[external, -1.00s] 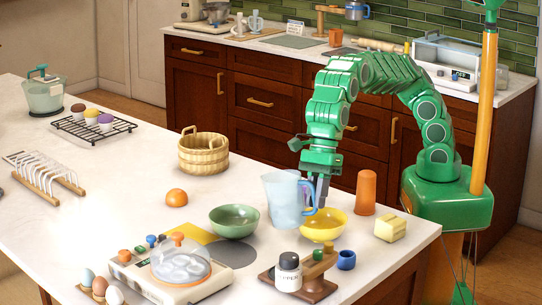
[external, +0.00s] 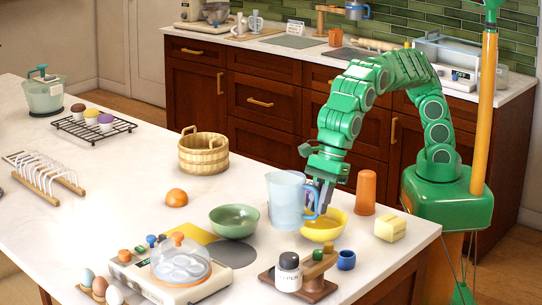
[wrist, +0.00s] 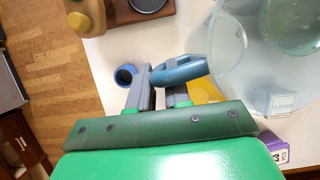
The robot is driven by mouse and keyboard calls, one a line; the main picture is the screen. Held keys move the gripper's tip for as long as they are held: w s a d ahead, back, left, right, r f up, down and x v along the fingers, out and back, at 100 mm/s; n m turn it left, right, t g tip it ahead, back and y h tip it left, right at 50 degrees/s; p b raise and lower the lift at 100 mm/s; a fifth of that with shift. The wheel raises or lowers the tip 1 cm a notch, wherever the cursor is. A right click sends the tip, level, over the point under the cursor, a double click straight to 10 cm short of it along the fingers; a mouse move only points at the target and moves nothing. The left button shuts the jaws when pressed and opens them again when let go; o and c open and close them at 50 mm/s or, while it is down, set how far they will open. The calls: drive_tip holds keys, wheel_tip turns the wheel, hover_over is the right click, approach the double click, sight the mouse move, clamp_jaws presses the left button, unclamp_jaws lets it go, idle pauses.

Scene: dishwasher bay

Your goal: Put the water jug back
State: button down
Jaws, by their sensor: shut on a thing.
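The water jug (external: 285,203) is pale blue and see-through, with a blue handle. It is upright at the counter's right part, between the green bowl and the yellow bowl. My gripper (external: 324,200) comes down from above on its right side and is shut on the handle. In the wrist view the blue handle (wrist: 180,70) lies at my gripper's fingers (wrist: 158,82), and the clear jug body (wrist: 228,50) is to their right. I cannot tell whether the jug's base touches the counter.
Close by are the yellow bowl (external: 324,231), green bowl (external: 233,222), orange cup (external: 366,192) and butter block (external: 390,229). A wooden stand with a pepper jar (external: 288,273) is in front. A grey round patch (external: 236,256) is bare. The counter's left part has free room.

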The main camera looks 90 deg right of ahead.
drive_tip(key=shift+s+f+t, duration=0.15)
drive_tip(key=shift+f+t, duration=0.1)
drive_tip(key=shift+t, duration=0.05)
